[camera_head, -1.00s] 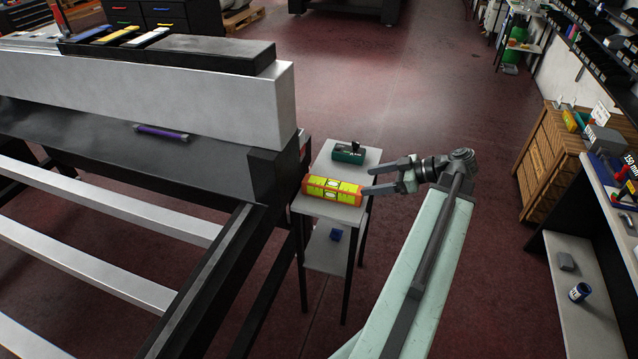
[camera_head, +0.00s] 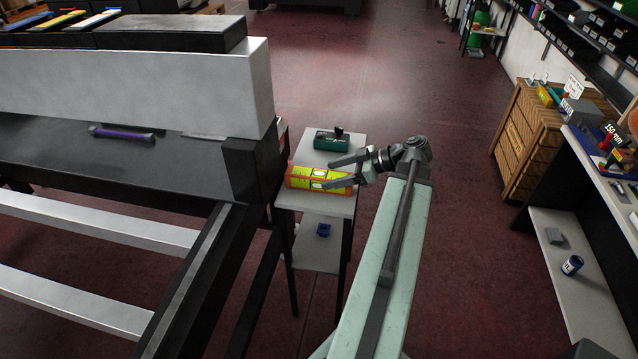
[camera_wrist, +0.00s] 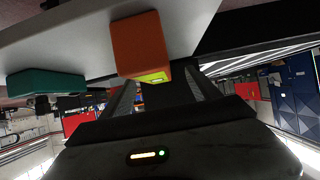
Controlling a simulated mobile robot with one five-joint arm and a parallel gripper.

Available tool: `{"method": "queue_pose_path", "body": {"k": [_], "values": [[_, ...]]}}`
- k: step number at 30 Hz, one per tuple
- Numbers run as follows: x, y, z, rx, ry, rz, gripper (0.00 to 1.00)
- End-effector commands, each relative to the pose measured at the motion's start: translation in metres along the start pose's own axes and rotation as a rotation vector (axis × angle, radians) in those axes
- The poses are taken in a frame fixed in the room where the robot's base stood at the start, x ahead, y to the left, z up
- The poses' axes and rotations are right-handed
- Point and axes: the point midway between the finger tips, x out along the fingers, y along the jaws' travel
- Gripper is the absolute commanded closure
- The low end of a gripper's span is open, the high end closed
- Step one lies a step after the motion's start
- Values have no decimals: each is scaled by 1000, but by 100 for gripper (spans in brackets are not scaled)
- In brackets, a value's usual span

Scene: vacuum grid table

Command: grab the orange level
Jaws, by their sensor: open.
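The orange level (camera_head: 300,177), with yellow-green faces, lies on the small side table (camera_head: 312,202) in the head view. In the wrist view its orange end (camera_wrist: 139,45) shows just ahead of the jaws. My gripper (camera_head: 328,172) is open at the right part of the level. In the head view its two fingers overlap the level, one toward its far side and one across its near right part. I cannot tell whether the fingers touch it or are above it.
A green box-like tool (camera_head: 331,141) stands behind the level on the side table; it also shows in the wrist view (camera_wrist: 45,83). A blue item (camera_head: 323,230) sits on the lower shelf. The big machine frame (camera_head: 240,165) stands close on the left. Open floor lies beyond.

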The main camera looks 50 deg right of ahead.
Motion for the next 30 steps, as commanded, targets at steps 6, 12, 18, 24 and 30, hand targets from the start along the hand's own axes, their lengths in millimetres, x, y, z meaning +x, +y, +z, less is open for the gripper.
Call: {"method": "queue_pose_path", "body": {"k": [6,12,18,24,30], "values": [[20,5,0,-1,0,-2,29],[51,7,-2,0,0,-1,29],[51,8,-4,1,0,1,29],[50,8,-4,2,0,2,85],[50,8,-4,2,2,3,100]]}}
